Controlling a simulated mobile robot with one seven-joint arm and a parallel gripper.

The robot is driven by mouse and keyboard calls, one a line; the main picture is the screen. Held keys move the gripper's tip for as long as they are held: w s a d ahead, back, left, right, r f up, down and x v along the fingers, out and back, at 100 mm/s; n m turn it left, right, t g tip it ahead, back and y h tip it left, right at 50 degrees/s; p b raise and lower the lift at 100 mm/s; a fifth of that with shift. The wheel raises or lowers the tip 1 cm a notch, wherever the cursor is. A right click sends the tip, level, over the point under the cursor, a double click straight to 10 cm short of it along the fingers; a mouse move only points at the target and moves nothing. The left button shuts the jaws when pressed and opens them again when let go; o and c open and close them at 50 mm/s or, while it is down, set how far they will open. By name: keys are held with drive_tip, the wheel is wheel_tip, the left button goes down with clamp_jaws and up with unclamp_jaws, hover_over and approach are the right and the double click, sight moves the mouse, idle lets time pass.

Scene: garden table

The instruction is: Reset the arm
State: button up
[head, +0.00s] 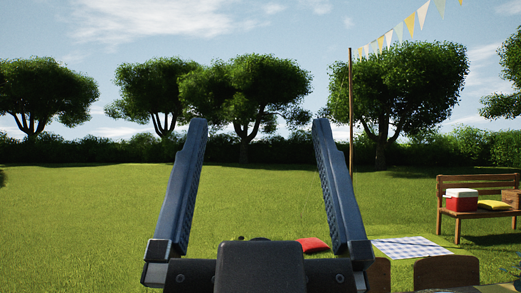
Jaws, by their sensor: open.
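My gripper (257,134) shows large in the middle of the head view, with its two dark blue-grey fingers pointing up. The fingers stand wide apart and nothing is between them but the lawn, trees and sky behind. The gripper is open and empty. Its dark body sits at the bottom edge of the picture and hides what lies behind it. The rest of the arm is out of view.
Two brown wooden chair backs (446,272) and a sliver of tabletop show at the bottom right. A checked blanket (411,247) and a red cushion (313,245) lie on the grass. A bench (482,187) at right holds a red-and-white cooler (461,200). The left lawn is clear.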

wheel_tip(320, 180, up, 14)
drive_tip(key=p, duration=1.4)
